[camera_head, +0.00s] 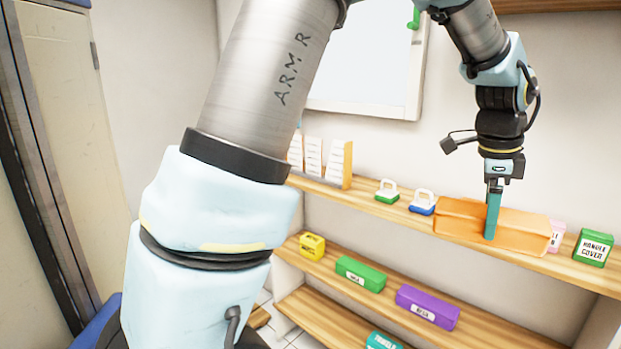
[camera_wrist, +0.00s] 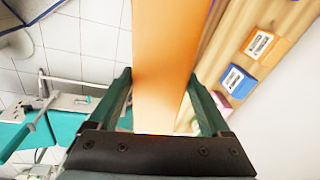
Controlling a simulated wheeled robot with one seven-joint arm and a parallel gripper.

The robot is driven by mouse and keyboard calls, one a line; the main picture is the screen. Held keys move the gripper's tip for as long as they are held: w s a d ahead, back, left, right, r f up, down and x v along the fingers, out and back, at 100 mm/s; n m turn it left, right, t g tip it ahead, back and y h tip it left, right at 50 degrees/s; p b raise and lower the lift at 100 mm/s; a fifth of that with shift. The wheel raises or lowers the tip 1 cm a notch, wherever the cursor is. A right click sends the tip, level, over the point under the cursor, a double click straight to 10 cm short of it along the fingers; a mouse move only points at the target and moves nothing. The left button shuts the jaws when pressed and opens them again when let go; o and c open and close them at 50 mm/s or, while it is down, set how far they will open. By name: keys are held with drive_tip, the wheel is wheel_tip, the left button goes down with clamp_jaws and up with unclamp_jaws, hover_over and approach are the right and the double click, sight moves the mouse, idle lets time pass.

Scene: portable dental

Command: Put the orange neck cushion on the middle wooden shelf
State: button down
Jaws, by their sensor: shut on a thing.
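The orange neck cushion (camera_head: 462,219) is a long smooth block at the right of the head view, level with a wooden shelf (camera_head: 365,202) that bears small boxes. My gripper (camera_head: 491,232) points down and is shut on the cushion. In the wrist view the cushion (camera_wrist: 166,60) stands between the two dark green fingers (camera_wrist: 160,85). It covers part of the shelf there, near the shelf's front edge. I cannot tell whether it rests on the shelf or hangs just above or in front of it.
The shelf below bears yellow (camera_head: 312,246), green (camera_head: 361,274) and purple (camera_head: 428,307) boxes. A white wall is behind.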

drive_tip(key=w+a+f+n+y, duration=0.1)
drive_tip(key=w+a+f+n, duration=0.45)
drive_tip(key=a, duration=0.25)
drive_tip(key=w+a+f+n+t, duration=0.1)
drive_tip(key=w+a+f+n, duration=0.45)
drive_tip(key=a, duration=0.35)
drive_tip(key=w+a+f+n+y, duration=0.1)
drive_tip(key=w+a+f+n, duration=0.4)
drive_tip(key=a, duration=0.3)
drive_tip(key=a+f+n+y, duration=0.1)
drive_tip(key=a+f+n, duration=0.3)
drive_tip(key=a, duration=0.5)
drive_tip(key=a+f+n, duration=0.4)
drive_tip(key=a+f, duration=0.1)
drive_tip(key=a, duration=0.4)
drive_tip(key=s+f, duration=0.5)
drive_tip(key=shift+f+g, duration=0.25)
drive_tip(key=shift+g, duration=0.05)
drive_tip(key=shift+d, duration=0.1)
